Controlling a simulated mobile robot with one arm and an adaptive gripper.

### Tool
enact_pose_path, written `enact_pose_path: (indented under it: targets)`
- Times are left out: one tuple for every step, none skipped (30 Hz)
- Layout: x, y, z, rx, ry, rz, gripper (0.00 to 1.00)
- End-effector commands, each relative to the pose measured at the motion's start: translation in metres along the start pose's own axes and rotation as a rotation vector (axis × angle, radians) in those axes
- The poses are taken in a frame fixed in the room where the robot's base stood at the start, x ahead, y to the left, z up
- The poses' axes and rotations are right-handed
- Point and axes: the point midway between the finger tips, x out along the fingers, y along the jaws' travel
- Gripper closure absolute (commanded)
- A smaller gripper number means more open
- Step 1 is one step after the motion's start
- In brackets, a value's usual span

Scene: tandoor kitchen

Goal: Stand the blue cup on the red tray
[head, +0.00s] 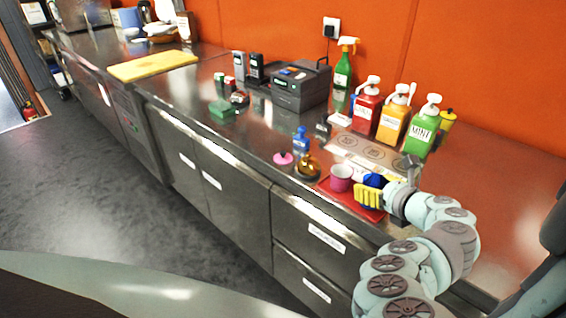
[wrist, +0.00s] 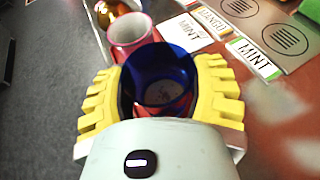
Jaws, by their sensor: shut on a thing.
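The blue cup (head: 374,180) is between the yellow fingers of my gripper (head: 367,194), at the right part of the red tray (head: 341,199). In the wrist view, the fingers close on both sides of the blue cup (wrist: 160,78), and I look into its open mouth. The cup looks roughly upright. My gripper and the cup's own wall hide its base, so I cannot tell whether it touches the tray. A pink cup (head: 341,178) stands on the tray just left of the blue cup; it also shows in the wrist view (wrist: 129,32).
Labelled pump bottles (head: 393,118) stand behind, near the orange wall. The counter right of my arm is clear.

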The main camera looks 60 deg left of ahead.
Motion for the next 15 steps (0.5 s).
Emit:
enact_pose_path:
  targets:
    - [0.0009,-0.0002,-0.0021,0.001,-0.001,0.0,0.85]
    - [0.0006,-0.0002,-0.0019,0.0,0.0,-0.001,0.38]
    - [0.0004,-0.0004,-0.0016,0.0,0.0,-0.001,0.34]
    - [0.0003,-0.0005,-0.0016,0.0,0.0,-0.001,0.31]
    - [0.0003,-0.0005,-0.0016,0.0,0.0,-0.001,0.28]
    - [0.0002,-0.0007,-0.0017,0.0,0.0,-0.002,0.24]
    - [0.0001,-0.0008,-0.0017,0.001,0.0,-0.002,0.2]
    - [0.0001,-0.0009,-0.0017,0.001,0.0,-0.002,0.17]
    - [0.0,-0.0009,-0.0017,0.001,0.0,-0.002,0.13]
    - [0.0,-0.001,-0.0017,0.001,0.0,-0.002,0.1]
    - [0.0,-0.001,-0.0017,0.001,0.0,-0.002,0.09]
    - [-0.0001,-0.0011,-0.0018,0.001,0.0,-0.003,0.09]
    - [-0.0001,-0.0011,-0.0018,0.001,0.0,-0.003,0.09]
    - [-0.0001,-0.0011,-0.0018,0.001,0.0,-0.003,0.09]
    - [-0.0002,-0.0012,-0.0018,0.001,0.0,-0.003,0.09]
